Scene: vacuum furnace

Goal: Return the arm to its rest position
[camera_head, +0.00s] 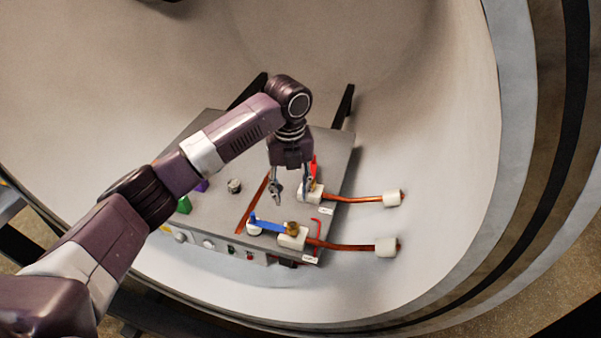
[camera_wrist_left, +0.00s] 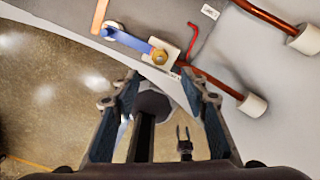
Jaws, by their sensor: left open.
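My left arm (camera_head: 235,135) reaches in from the left in the head view, stretched over a grey panel box (camera_head: 215,160). My left gripper (camera_head: 291,200) points down over the right part of the panel. Its fingers are apart with nothing between them. In the left wrist view the gripper (camera_wrist_left: 160,80) is also open and empty. A blue lever (camera_head: 268,226) with a brass nut (camera_head: 291,228) on a white block lies in front of the gripper in the head view. The lever also shows at the top of the wrist view (camera_wrist_left: 125,38). My right gripper is not seen.
Two copper rods (camera_head: 355,199) (camera_head: 345,246) with white end caps stick out from the panel's right side. A red lever (camera_head: 313,168) stands close behind the gripper. A green piece (camera_head: 184,205) sits at the panel's left. The curved furnace wall (camera_head: 420,130) surrounds the panel.

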